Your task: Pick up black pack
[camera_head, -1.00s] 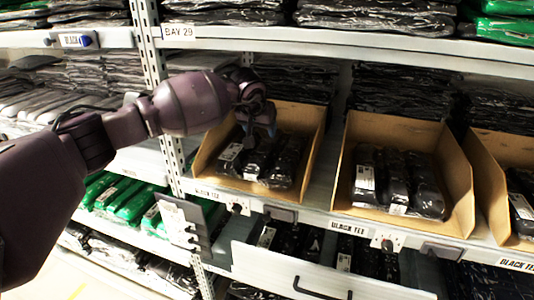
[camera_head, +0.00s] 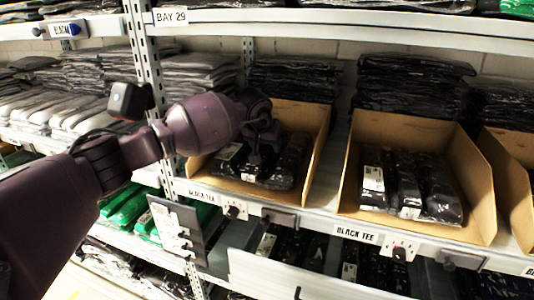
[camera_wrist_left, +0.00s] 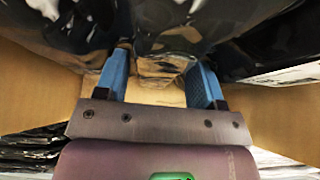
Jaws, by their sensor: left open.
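Several black packs (camera_head: 289,163) in shiny clear wrap with white labels lie in an open cardboard bin (camera_head: 312,122) on the middle shelf. My left gripper (camera_head: 256,152) is inside this bin, low over the packs at its middle. In the left wrist view the two blue fingers (camera_wrist_left: 160,75) are apart, with bare cardboard and a bit of shiny wrap between them. Black packs (camera_wrist_left: 60,25) fill the top of that view, close to the fingertips. Whether the fingers touch a pack cannot be told. My right gripper is not in view.
A second cardboard bin (camera_head: 480,195) of black packs stands to the right, with a third at the right edge. A shelf upright (camera_head: 148,70) stands left of my left gripper. The upper shelf edge (camera_head: 330,22) runs above. Folded dark stacks (camera_head: 292,80) stand behind the bins.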

